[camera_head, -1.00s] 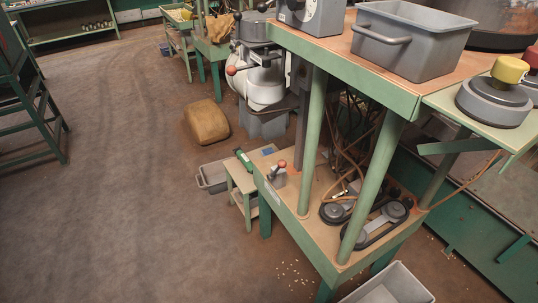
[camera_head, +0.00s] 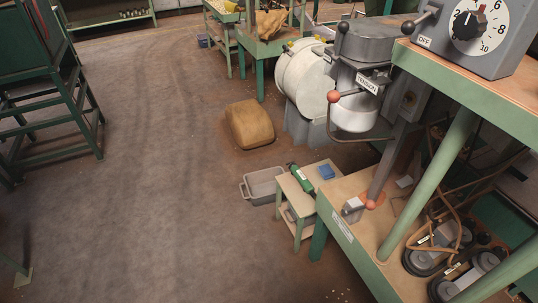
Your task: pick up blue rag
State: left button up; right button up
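A small folded blue cloth (camera_head: 327,172), which looks like the blue rag, lies on top of a small green-legged side table (camera_head: 308,181). A green bottle-like cylinder (camera_head: 300,178) lies beside it on the same tabletop, to its left. Neither of my grippers shows in the head view, so I cannot see whether they are open or shut.
A grey bin (camera_head: 262,187) stands on the floor left of the side table. A large workbench (camera_head: 352,236) with a dial box (camera_head: 476,38) is close on the right. A brown sack-like lump (camera_head: 249,124) lies farther back.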

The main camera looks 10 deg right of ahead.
aim_at(326, 170)
jog(key=i+j+u, duration=0.4)
jog(key=i, duration=0.45)
jog(key=i+u, duration=0.4)
jog(key=i, duration=0.5)
jog(key=i+z, duration=0.35)
jog(key=i+j+z, duration=0.1)
jog(key=i+z, duration=0.25)
jog(key=i, duration=0.1)
